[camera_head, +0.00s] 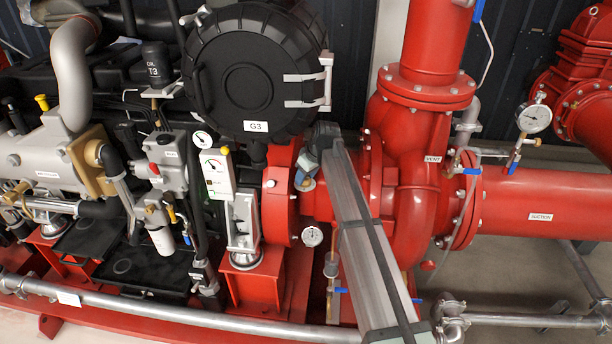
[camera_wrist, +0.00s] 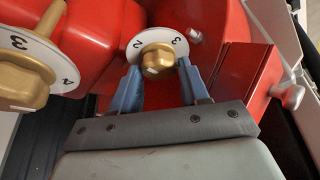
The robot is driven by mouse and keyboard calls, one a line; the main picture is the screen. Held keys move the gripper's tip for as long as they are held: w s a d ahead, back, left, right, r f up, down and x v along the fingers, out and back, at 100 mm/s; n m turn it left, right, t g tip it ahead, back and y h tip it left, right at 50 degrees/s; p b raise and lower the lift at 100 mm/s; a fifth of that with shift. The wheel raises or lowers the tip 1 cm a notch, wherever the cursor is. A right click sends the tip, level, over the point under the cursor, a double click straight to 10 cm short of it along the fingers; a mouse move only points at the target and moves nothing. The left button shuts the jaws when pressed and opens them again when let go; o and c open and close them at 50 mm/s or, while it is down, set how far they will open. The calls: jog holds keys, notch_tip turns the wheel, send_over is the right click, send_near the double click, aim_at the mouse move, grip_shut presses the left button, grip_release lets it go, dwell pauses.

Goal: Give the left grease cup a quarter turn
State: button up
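In the wrist view one grease cup, a brass hex cap (camera_wrist: 158,60) on a white numbered dial, sits between my fingers. A second brass grease cup (camera_wrist: 22,82) with a similar dial is larger and cut off at the left edge. I cannot tell for sure which is the task's left one. My gripper (camera_wrist: 159,68) has its two blue fingers apart, one on each side of the first cap; I see no firm contact. In the head view my gripper (camera_head: 306,168) is small at the red pump housing, and a cup there is mostly hidden.
The black G3 housing (camera_head: 255,75) is above left. A grey pipe rail (camera_head: 200,318) crosses the front. A red bracket (camera_wrist: 240,75) is right of the fingers.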

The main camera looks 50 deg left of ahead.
jog(key=o, duration=0.3)
jog(key=shift+o, duration=0.2)
jog(key=v, duration=1.3)
jog(key=shift+r, duration=0.35)
jog(key=shift+w+d, duration=0.1)
